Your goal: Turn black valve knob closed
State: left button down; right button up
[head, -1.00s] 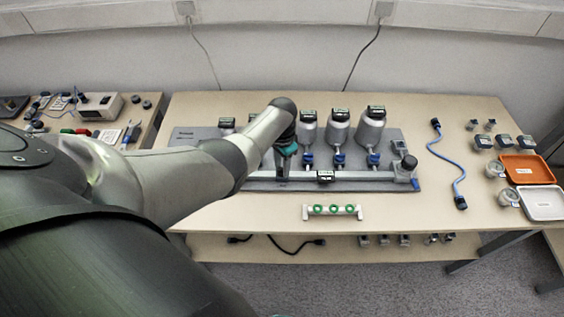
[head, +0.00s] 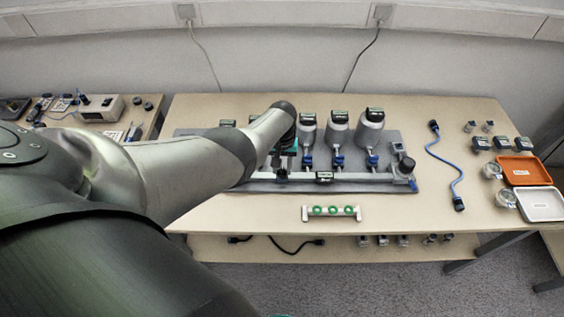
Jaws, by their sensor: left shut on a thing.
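My left gripper (head: 283,172) points down at the left part of the grey pipe (head: 350,177) on the table. It is shut on a small dark thing at the pipe, apparently the black valve knob, which the fingers and wrist mostly hide. Blue valve knobs (head: 339,161) sit under the grey vessels (head: 337,136) to its right. Another black round knob (head: 407,164) stands at the pipe's right end, away from the gripper. My right gripper is not in view.
A white rack with green rings (head: 331,213) lies in front of the pipe. A blue cable (head: 455,166) lies to the right, near an orange tray (head: 525,171) and a white tray (head: 541,204).

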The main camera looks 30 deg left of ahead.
aim_at(282, 171)
pick_arm(q)
jog(key=shift+n, duration=0.6)
jog(key=c, duration=0.5)
grip_release()
jog(key=shift+r, duration=0.1)
jog(key=shift+r+p, duration=4.8)
jog(key=shift+r, duration=2.75)
